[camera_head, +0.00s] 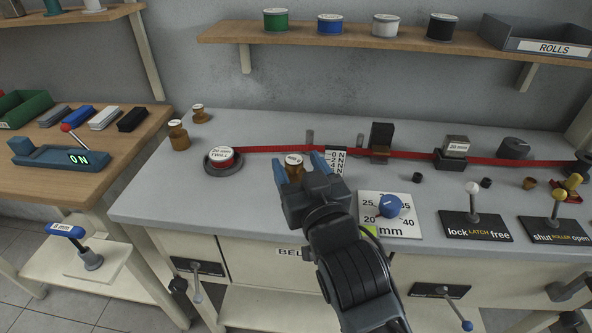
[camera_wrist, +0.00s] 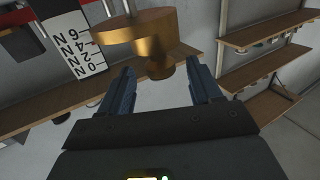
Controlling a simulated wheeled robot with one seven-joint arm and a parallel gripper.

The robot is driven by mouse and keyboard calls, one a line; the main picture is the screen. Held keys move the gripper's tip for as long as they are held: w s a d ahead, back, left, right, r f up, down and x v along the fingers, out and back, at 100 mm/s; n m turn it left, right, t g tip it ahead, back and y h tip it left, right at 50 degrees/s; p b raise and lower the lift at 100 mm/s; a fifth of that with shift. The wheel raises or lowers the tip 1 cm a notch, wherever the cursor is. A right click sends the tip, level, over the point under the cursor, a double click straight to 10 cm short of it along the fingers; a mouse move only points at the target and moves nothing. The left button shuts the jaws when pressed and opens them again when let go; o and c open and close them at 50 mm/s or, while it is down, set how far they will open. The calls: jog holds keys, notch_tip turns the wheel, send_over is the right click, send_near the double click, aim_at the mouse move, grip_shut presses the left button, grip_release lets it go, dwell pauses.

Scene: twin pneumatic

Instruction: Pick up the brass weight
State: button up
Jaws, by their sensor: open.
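A brass weight (camera_head: 294,168) with a white label on top is at the middle of the bench, in front of the red belt. In the wrist view the brass weight (camera_wrist: 140,32) shows a wide round body and a narrower knob. My gripper (camera_head: 300,160) is open, with a blue finger on either side of the weight in the head view. In the wrist view my gripper (camera_wrist: 162,74) has the knob between its fingertips, with space visible on both sides. I cannot tell whether the weight rests on anything; my gripper partly hides it.
A black-and-white scale (camera_head: 336,162) stands close to the right finger. Two more brass weights (camera_head: 178,135) (camera_head: 198,114) stand at the bench's left. The dial plate with a blue knob (camera_head: 390,207) and the latch lever (camera_head: 473,203) are to the right.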

jog(key=shift+x, duration=1.25)
jog(key=shift+a, duration=0.1)
jog(key=shift+c, duration=0.5)
